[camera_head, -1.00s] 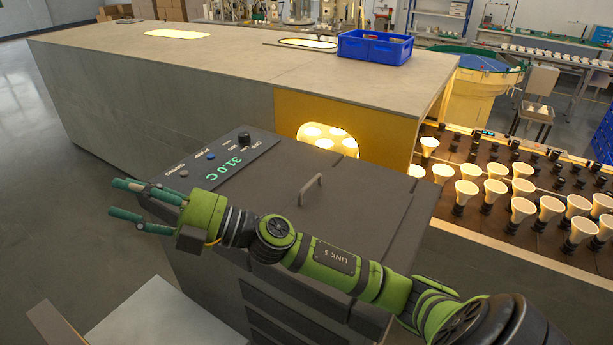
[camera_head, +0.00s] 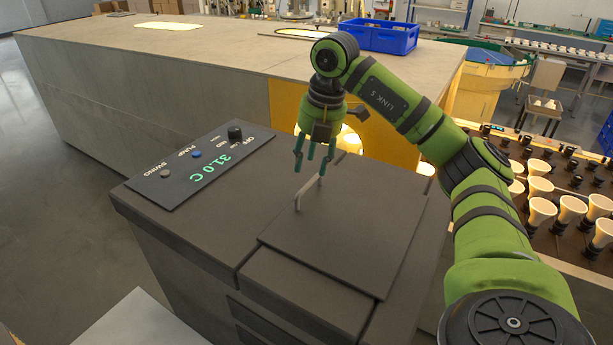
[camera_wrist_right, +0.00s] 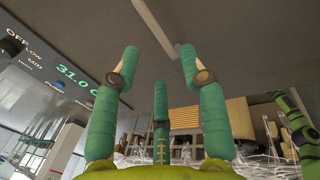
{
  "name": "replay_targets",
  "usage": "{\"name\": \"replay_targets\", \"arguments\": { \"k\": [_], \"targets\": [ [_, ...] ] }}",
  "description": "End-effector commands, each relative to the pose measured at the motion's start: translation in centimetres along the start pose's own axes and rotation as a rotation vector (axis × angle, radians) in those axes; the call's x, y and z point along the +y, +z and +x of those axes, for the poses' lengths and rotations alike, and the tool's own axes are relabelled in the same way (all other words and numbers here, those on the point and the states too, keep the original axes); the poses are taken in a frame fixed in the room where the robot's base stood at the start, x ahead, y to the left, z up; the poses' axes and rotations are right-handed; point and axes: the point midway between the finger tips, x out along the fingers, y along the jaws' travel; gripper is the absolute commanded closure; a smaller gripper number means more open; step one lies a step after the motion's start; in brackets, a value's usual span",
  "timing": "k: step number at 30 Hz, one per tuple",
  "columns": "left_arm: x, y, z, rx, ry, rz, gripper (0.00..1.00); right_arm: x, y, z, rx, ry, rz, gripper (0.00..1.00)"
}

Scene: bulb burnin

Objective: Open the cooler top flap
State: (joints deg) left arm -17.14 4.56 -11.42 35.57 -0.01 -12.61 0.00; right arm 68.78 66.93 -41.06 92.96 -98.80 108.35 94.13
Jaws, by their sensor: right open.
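The cooler (camera_head: 180,225) is a dark grey box in the middle of the head view. Its top flap (camera_head: 345,235) lies flat, level with the top around it. A pale bar handle (camera_head: 311,194) stands up from the flap's left side. My right gripper (camera_head: 311,168) points down just above the handle, with its fingers apart and nothing held. In the right wrist view the handle (camera_wrist_right: 156,27) shows at the top, between and beyond the open fingertips (camera_wrist_right: 158,62). Contact between fingers and handle cannot be told. My left gripper is in neither view.
A control panel (camera_head: 190,172) reading 31.0 C, with knobs, sits left of the flap. A long grey housing (camera_head: 180,60) with a yellow end stands behind the cooler. A blue crate (camera_head: 378,37) is on it. A rack of bulbs (camera_head: 560,205) stands at the right.

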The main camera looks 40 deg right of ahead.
Motion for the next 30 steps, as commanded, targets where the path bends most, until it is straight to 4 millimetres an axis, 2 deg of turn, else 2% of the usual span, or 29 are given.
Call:
{"name": "replay_targets", "arguments": {
  "k": [9, 13, 20, 21, 23, 24, 30],
  "targets": [
    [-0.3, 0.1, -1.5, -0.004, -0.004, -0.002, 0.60, 0.0, -0.1, 4.4, 0.003, -0.002, -0.004, 0.56],
    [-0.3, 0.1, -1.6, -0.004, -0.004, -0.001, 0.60, 0.0, -0.1, 5.3, 0.003, 0.000, -0.005, 0.56],
    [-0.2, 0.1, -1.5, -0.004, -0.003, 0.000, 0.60, 0.1, -0.1, 5.5, 0.003, 0.003, -0.006, 0.56],
    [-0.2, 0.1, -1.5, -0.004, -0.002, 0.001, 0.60, 0.1, -0.2, 5.5, 0.003, 0.003, -0.007, 0.60],
    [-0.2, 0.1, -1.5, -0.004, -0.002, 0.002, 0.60, 0.1, -0.2, 5.5, 0.003, 0.003, -0.007, 0.84],
    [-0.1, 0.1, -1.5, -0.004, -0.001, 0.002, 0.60, 0.1, -0.2, 5.5, 0.003, 0.003, -0.007, 1.00],
    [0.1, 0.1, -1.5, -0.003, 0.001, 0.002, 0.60, 0.1, -0.2, 5.5, 0.004, 0.003, -0.007, 1.00]
  ]
}}
